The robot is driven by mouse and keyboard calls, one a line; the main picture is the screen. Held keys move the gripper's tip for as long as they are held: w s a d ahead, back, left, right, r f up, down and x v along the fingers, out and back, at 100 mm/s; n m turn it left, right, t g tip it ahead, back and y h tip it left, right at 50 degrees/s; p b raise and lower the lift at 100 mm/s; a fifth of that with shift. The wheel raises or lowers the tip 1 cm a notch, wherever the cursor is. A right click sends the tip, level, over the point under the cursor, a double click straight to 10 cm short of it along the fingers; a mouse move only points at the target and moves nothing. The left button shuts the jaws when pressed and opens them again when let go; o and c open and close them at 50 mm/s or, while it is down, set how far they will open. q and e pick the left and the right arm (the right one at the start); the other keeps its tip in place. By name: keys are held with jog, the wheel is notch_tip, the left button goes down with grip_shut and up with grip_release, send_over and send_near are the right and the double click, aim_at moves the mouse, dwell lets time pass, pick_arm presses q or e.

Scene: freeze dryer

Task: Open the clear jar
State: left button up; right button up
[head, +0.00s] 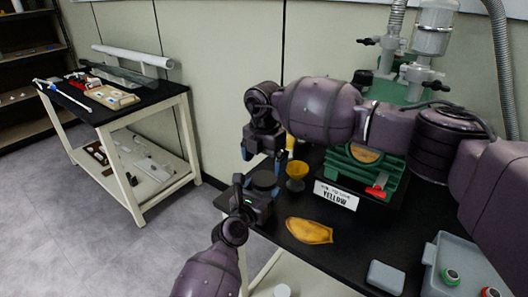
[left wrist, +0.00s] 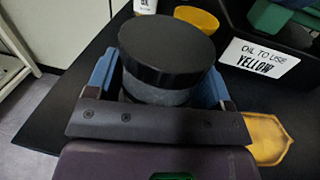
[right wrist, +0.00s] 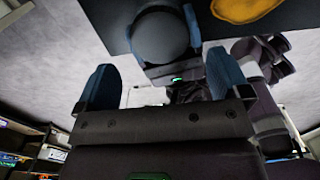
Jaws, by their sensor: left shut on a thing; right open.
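The clear jar (left wrist: 158,95) has a wide black lid (left wrist: 165,50), which is on it. In the left wrist view the jar stands between the blue fingers of my left gripper (left wrist: 157,84), which is shut on its body below the lid. In the head view the lid (head: 264,179) shows at the table's left corner. My right gripper (head: 263,157) is open and empty, just above the lid and apart from it. The right wrist view shows the lid (right wrist: 160,36) beyond the open fingers of my right gripper (right wrist: 165,78).
A yellow cup (head: 297,171) stands right of the jar. Behind are a sign reading YELLOW (head: 336,195) and a green machine (head: 368,170).

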aim_at(264, 178)
jog(key=shift+f, duration=2.6)
jog(key=c, duration=1)
